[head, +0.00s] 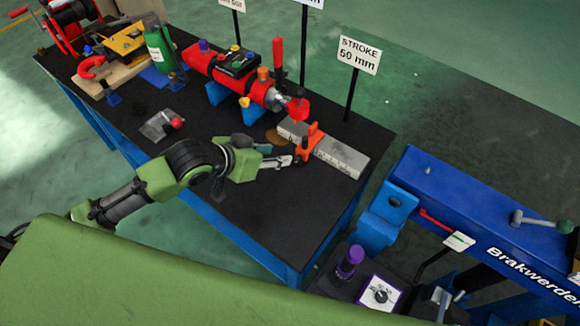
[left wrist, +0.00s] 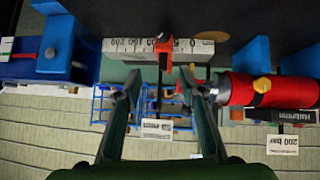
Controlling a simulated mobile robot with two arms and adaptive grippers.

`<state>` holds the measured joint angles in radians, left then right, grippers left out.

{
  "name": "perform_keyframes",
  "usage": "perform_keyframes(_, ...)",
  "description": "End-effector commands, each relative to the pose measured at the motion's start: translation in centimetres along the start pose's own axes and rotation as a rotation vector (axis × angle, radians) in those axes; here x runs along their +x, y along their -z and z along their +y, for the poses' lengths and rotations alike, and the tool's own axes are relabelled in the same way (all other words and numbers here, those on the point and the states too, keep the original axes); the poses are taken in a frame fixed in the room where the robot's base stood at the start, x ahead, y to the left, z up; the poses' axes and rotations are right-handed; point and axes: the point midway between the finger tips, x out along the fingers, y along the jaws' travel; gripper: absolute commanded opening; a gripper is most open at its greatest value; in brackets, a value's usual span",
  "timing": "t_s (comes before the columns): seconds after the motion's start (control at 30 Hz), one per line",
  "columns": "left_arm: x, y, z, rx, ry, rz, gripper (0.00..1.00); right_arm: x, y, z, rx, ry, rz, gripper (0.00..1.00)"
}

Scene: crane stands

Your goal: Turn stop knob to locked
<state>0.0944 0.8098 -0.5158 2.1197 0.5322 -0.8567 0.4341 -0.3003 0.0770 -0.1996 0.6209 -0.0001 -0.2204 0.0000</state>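The orange stop (head: 307,146) straddles a grey graduated rail (head: 343,157) at the bench's right end, with an upright orange-red part on top. My right gripper is not in view.
A red cylinder (head: 262,92) with a red end lies behind the rail. A "STROKE 50 mm" sign (head: 359,55) stands behind it. A small plate with a red-knobbed lever (head: 163,124) is on the black bench (head: 235,195). A blue beam (head: 480,215) stands at right. The front bench surface is clear.

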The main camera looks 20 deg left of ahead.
Motion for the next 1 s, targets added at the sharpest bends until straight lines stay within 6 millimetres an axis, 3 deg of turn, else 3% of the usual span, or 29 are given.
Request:
perform_keyframes(0.1,-0.4,-1.5,-0.6,-0.036,-0.005,-0.045,0.37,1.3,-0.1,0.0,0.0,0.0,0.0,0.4)
perform_keyframes(0.23,-0.6,-2.0,-0.8,-0.061,-0.007,-0.066,0.37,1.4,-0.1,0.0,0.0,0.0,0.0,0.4)
perform_keyframes(0.37,0.4,-2.0,-0.7,-0.067,-0.009,-0.067,0.37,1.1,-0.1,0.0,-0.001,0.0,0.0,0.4)
perform_keyframes(0.8,8.8,-2.5,-0.6,-0.064,-0.008,-0.066,0.37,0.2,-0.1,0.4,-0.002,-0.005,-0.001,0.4)
perform_keyframes(1.0,11.6,-2.7,-0.6,-0.062,-0.007,-0.066,0.37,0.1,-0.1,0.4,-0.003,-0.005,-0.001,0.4)
